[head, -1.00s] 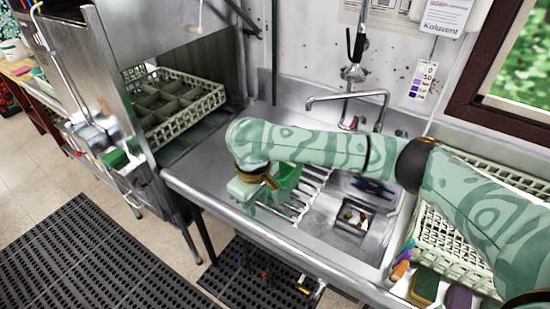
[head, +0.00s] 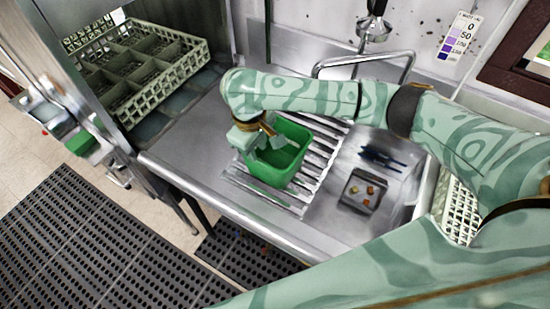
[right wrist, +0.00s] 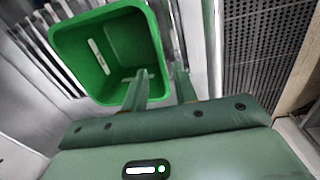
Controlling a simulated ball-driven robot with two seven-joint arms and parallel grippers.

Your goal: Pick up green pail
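The green pail (head: 273,172) stands upright on the slatted part of the steel sink counter, its mouth facing up. My right gripper (head: 265,142) is at the pail's upper left rim. In the right wrist view, the pail (right wrist: 122,42) looks empty. There, the two fingers of my right gripper (right wrist: 160,74) are apart, one over the pail's mouth and the other outside its wall. The near wall lies between them, and I cannot tell whether they touch it. My left gripper is not in view.
A grey dish rack (head: 160,88) sits at the upper left. A faucet (head: 365,62) stands behind the pail. A small metal tray (head: 362,191) with bits in it and dark utensils (head: 383,158) lie to its right. A black floor mat (head: 80,235) lies below.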

